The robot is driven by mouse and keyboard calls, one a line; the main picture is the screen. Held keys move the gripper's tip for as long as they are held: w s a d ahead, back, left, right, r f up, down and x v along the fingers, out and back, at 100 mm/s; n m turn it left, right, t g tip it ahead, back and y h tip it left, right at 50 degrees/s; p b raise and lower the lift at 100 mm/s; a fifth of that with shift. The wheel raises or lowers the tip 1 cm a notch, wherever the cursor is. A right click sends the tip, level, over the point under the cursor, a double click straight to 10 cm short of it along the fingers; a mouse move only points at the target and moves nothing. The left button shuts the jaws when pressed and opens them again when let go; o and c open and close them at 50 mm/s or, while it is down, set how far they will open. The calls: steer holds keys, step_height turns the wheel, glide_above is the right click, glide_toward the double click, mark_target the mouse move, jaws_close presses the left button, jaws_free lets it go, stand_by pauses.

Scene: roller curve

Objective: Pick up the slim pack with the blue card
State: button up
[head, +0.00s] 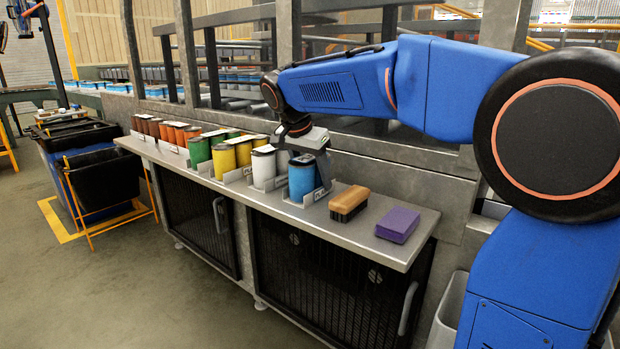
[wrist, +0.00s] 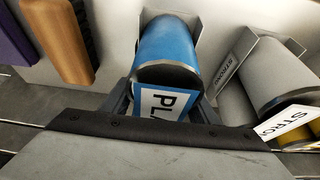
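The blue pack (head: 301,180) is a cylinder with a dark end, standing in a grey holder on the metal counter. It also shows in the wrist view (wrist: 167,45), with a white, blue-edged card (wrist: 160,102) reading "PL…" at its near end. My gripper (head: 312,163) is over the blue pack, pointing down. In the wrist view its two dark fingers stand apart, one on each side of the pack's end and the card. I cannot tell whether the fingers touch the pack. The fingertips are partly hidden.
A grey-white pack (head: 263,165) in its own holder stands just left of the blue one, with yellow (head: 223,160), green, orange and brown packs beyond. A wooden brush (head: 349,202) and a purple block (head: 398,224) lie to the right. A metal wall runs behind the counter.

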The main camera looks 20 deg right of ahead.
steer(key=c, duration=0.4)
steer(key=shift+r, duration=0.1)
